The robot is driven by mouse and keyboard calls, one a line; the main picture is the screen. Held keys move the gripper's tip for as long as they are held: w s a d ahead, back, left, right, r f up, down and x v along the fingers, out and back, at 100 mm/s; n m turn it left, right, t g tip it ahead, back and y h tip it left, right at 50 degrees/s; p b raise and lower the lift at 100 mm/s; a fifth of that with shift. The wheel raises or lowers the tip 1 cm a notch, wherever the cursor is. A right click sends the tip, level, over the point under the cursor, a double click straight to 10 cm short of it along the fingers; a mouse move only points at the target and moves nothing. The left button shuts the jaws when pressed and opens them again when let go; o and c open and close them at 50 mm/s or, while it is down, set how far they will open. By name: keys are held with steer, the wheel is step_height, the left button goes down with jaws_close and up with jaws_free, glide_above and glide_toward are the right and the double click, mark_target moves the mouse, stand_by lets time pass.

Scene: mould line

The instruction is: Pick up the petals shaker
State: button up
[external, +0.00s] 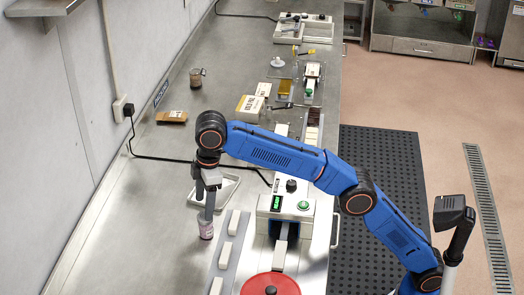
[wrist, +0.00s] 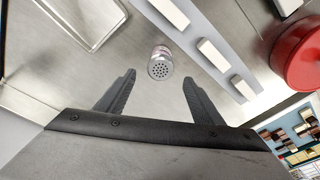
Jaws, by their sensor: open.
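The petals shaker (external: 206,229) stands upright on the metal bench in the external view, with a pinkish body partly hidden by my gripper. In the wrist view the shaker (wrist: 160,66) shows its round perforated metal top from above. My gripper (external: 205,212) points down over the shaker. In the wrist view my gripper (wrist: 158,92) has its two fingers spread wide, with the shaker's top between and a little beyond the fingertips. Nothing is held. I cannot tell the exact height gap between the fingertips and the shaker.
A grey strip with several white blocks (external: 228,252) lies right of the shaker. A machine with a green display (external: 284,205) and a red round lid (external: 270,285) stand further right. Bare bench lies to the left.

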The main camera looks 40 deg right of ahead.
mark_target(204, 227)
steer(key=shift+f, duration=1.75)
steer(key=shift+w+a+f, duration=0.1)
steer(key=shift+a+f, duration=0.05)
steer(key=shift+f, duration=1.05)
steer(key=shift+s+a+f, duration=0.1)
steer(key=shift+a+f, duration=0.1)
steer(key=shift+f, duration=1.05)
steer(key=shift+w+a+f, duration=0.1)
steer(key=shift+a+f, duration=0.05)
steer(key=shift+f, duration=1.05)
steer(key=c, duration=1.2)
